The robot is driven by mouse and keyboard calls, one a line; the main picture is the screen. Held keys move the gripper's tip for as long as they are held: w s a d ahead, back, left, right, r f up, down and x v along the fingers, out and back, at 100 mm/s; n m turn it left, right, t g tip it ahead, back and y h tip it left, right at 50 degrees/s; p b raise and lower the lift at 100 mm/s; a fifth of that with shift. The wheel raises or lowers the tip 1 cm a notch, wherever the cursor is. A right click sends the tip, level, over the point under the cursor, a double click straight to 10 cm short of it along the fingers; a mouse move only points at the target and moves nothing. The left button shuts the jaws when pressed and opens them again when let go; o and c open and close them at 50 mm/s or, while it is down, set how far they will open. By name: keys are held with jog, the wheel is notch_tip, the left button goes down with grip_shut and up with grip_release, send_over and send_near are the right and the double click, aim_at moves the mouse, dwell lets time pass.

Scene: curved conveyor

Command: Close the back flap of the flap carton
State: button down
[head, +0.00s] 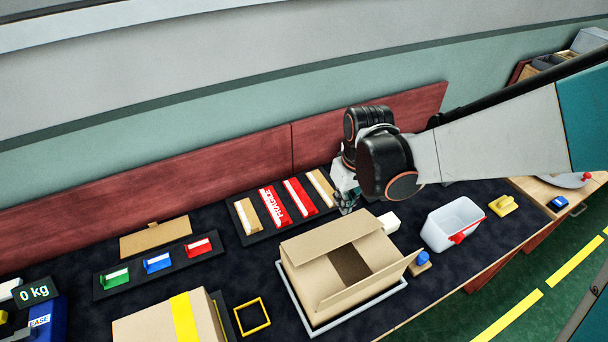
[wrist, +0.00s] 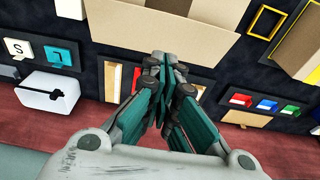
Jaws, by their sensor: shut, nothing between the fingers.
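The flap carton (head: 318,288) is an open brown box on the dark worktop in the head view, with a dark gap showing its inside. A flap (head: 335,236) stands raised on its far side, and another flap sticks out at its right. In the wrist view the carton's tan cardboard (wrist: 165,22) fills the upper middle. My gripper (head: 346,207) is just behind the carton's far side, its tips partly hidden by my wrist. In the wrist view my gripper (wrist: 164,62) is shut and empty, its tips overlapping the cardboard's lower edge. I cannot tell if they touch.
A grey frame (head: 366,312) surrounds the carton's base. A black tray (head: 247,238) with red and tan packs lies behind left. A white bin (head: 437,233) with a red handle and a blue item (head: 423,260) are right. A taped box (head: 150,325) is front left.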

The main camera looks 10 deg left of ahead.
jog(key=b, duration=0.8)
send_near(341, 242)
jog(key=w+f, duration=0.1)
jog(key=w+a+f, duration=0.1)
jog(key=f, duration=0.1)
jog(key=w+a+f, duration=0.1)
jog(key=f, duration=0.1)
jog(key=shift+f, duration=0.1)
jog(key=shift+s+d+f, duration=0.15)
jog(key=shift+s+f, duration=0.1)
jog(key=shift+f, duration=0.4)
jog(key=f+b, duration=0.1)
jog(key=s+t+y+b, duration=0.1)
jog(key=d+f+t+b, duration=0.1)
jog(key=shift+s+f+y+b, duration=0.2)
jog(key=shift+f+y+b, duration=0.1)
jog(key=shift+b, duration=0.1)
jog(key=shift+f, duration=0.25)
jog(key=shift+s, duration=0.1)
jog(key=shift+r, duration=0.25)
